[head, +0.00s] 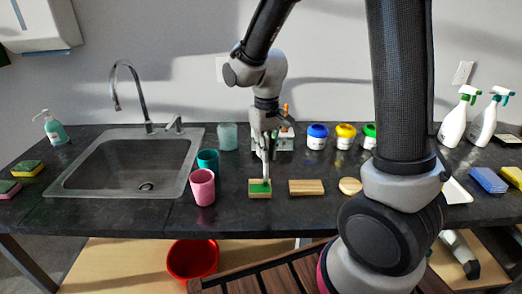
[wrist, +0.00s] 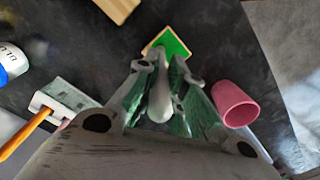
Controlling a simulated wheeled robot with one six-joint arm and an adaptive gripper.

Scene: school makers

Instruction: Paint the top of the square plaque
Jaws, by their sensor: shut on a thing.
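The square plaque (head: 254,193) lies on the dark counter to the right of the pink cup. Green paint covers much of its top, with bare wood showing at the edges; in the wrist view the plaque (wrist: 173,43) shows the same green. My gripper (head: 265,147) is above the plaque, pointing down. It is shut on a slim pale brush (head: 265,168), whose lower end reaches the green area. In the wrist view the brush (wrist: 160,106) shows end-on between the fingers, and its tip is hidden, so I cannot tell whether it touches.
A rectangular wooden plaque (head: 306,187) and a round one (head: 349,186) lie to the right. The pink cup (head: 201,188) and teal cup (head: 208,161) stand close on the left, beside the sink (head: 125,165). Paint jars (head: 317,137) and a brush holder (head: 284,142) stand behind.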

